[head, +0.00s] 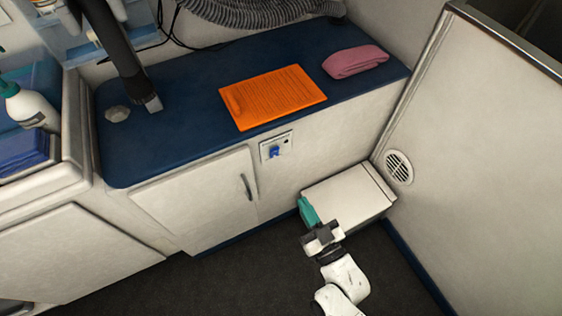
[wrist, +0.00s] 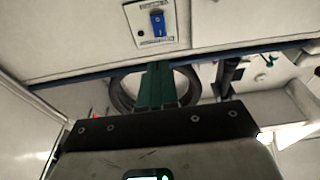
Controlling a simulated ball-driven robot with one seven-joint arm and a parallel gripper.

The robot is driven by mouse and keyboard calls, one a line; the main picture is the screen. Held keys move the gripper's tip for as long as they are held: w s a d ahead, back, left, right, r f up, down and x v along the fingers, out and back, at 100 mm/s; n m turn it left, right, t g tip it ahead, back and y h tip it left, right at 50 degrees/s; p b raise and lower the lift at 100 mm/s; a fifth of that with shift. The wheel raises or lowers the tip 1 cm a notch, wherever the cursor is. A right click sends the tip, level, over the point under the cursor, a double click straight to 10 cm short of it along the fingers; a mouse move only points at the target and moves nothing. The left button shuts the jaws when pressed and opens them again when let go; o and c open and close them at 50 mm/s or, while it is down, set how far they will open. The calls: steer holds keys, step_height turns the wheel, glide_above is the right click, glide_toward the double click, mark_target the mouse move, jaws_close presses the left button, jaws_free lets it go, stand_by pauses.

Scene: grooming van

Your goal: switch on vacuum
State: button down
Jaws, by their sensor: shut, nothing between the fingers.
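A blue switch (head: 274,152) sits on a small pale plate (head: 265,155) on the white cabinet front, just below the dark blue countertop. In the wrist view the blue switch (wrist: 158,23) shows near the top, with light marks on its face. Its exact on or off position I cannot tell. My gripper (head: 307,211) has teal fingers, closed together and empty. It is below and to the right of the switch in the head view, apart from it. In the wrist view my gripper (wrist: 159,80) points up toward the switch, with a gap between.
A white box (head: 345,193) stands on the floor behind my gripper. A cabinet handle (head: 246,186) is left of the switch. An orange item (head: 272,96) and a pink folded cloth (head: 355,61) lie on the countertop (head: 180,130). A grey corrugated hose (head: 260,12) lies behind. A white wall (head: 480,160) bounds the right.

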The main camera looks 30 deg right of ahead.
mark_target(275, 152)
steer(key=w, duration=0.4)
steer(key=w+r, duration=0.1)
steer(key=w, duration=0.4)
steer(key=w+r, duration=0.1)
steer(key=w, duration=0.4)
steer(key=shift+r, duration=0.15)
